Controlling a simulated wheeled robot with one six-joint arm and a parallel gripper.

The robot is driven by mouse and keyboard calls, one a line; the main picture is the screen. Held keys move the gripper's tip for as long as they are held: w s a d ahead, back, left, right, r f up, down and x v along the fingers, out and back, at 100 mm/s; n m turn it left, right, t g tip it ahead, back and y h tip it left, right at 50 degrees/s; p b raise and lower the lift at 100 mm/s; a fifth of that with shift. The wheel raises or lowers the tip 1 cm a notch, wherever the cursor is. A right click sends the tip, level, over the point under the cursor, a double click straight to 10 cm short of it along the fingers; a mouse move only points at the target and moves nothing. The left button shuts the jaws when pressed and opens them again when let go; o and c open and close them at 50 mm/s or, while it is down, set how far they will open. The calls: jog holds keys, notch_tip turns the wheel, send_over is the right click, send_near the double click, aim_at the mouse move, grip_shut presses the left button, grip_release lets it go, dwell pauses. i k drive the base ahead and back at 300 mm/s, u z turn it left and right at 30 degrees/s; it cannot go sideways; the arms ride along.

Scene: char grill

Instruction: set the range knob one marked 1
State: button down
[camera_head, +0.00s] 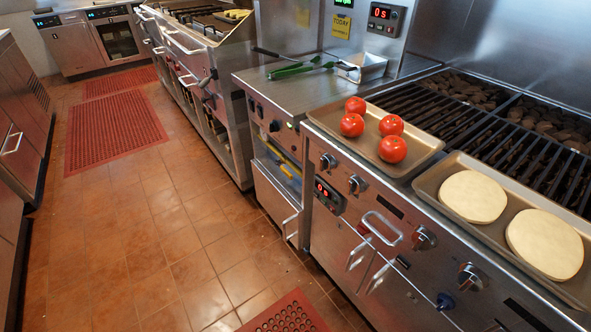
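The char grill's front panel (390,206) carries a row of round metal range knobs. One knob (327,162) is at the far left of the row, with another knob (356,184) close to its right. Further right are a third knob (424,238) and a larger-looking knob (470,276). Their markings are too small to read, so I cannot tell which is marked 1 or how each is set. A dark blue knob (445,301) sits lower on the panel. My gripper is not in view.
Trays with several tomatoes (392,149) and two dough rounds (473,196) rest along the grill's front edge. A door handle (381,228) juts out below the knobs. A red digital display (328,194) is at the panel's left.

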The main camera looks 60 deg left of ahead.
aim_at(327, 163)
jog(key=u, duration=3.15)
jog(key=i, duration=0.35)
jog(key=z, duration=0.6)
